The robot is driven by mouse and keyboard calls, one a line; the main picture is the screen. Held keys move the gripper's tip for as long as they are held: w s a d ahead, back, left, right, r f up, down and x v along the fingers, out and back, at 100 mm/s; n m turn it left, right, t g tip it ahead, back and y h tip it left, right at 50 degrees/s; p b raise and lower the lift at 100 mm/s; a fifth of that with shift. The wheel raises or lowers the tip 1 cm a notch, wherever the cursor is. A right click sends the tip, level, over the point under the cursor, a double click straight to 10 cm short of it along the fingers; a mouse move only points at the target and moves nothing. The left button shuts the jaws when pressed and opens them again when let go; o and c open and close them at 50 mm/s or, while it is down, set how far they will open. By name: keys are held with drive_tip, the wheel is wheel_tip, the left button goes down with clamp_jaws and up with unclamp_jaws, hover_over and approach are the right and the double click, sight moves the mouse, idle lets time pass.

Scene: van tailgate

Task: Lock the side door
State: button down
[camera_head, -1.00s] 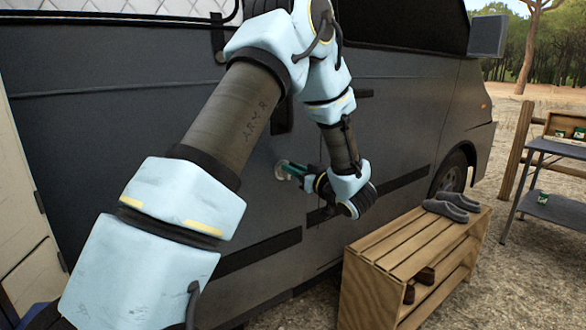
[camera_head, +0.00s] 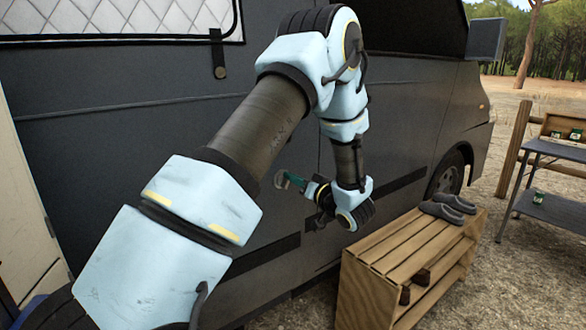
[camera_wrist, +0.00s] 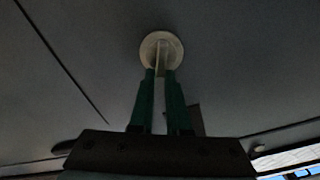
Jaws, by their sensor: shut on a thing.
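The side door (camera_head: 120,140) of the grey van fills the left and middle of the head view and looks closed. Its lock is a pale round disc (camera_wrist: 160,38) with a raised bar across its middle, seen in the wrist view. My gripper (camera_wrist: 160,72) has its two green fingers closed on either side of that bar, at the lower part of the disc. In the head view my gripper (camera_head: 283,181) is against the door panel, and the lock is mostly hidden behind the fingers.
A wooden slatted bench (camera_head: 400,250) stands close to the right of my gripper, with grey slippers (camera_head: 448,207) on top and brown shoes on its shelf. A folding table (camera_head: 550,205) stands at the far right. Bare ground lies between them.

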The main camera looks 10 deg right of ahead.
drive_tip(key=m+p, duration=0.3)
drive_tip(key=m, duration=0.1)
drive_tip(key=f+m+p, duration=0.1)
drive_tip(key=m+p, duration=0.1)
drive_tip(key=m, duration=0.2)
drive_tip(key=m+p, duration=0.3)
drive_tip(key=m, duration=0.1)
drive_tip(key=shift+w+d+f+m+p, duration=0.2)
drive_tip(key=shift+d+f+m+p, duration=0.1)
drive_tip(key=shift+d+m+p, duration=0.1)
drive_tip(key=shift+a, duration=0.1)
drive_tip(key=c, duration=1.2)
unclamp_jaws()
drive_tip(key=o, duration=0.3)
